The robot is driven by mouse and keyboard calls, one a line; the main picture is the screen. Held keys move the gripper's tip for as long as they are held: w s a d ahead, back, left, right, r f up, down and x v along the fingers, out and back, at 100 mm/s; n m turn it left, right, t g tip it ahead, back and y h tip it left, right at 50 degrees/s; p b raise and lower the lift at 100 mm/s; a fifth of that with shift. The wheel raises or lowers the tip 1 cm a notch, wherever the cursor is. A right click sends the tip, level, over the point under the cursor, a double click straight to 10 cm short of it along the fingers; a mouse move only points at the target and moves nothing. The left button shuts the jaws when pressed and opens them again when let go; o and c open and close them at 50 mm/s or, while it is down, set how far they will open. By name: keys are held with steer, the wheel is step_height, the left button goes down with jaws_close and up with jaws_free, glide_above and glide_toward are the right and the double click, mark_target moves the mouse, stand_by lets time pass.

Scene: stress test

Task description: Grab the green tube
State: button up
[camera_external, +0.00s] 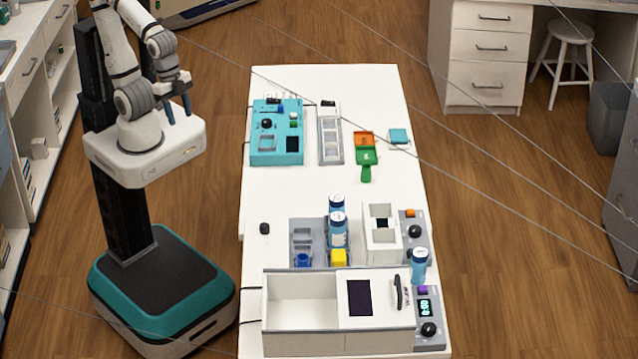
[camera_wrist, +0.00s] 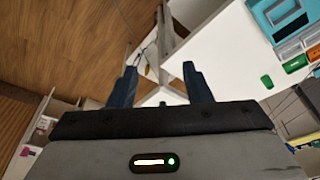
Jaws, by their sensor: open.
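My gripper (camera_external: 178,113) is open and empty, raised beside the table's far left side, above my base. Its two dark blue fingers are spread apart in the wrist view (camera_wrist: 159,68). No thing is clearly a green tube. A small green piece (camera_external: 294,121) stands on the teal device at the table's far left, too small to tell its shape. A green scoop-like thing with a handle (camera_external: 366,157) lies right of the device, next to an orange piece (camera_external: 364,138). Green parts (camera_wrist: 296,63) show at the right in the wrist view. My gripper is apart from all of them.
The table's middle is mostly clear.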

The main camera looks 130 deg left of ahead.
steer(key=shift+o, duration=0.2)
steer(key=shift+o, duration=0.8)
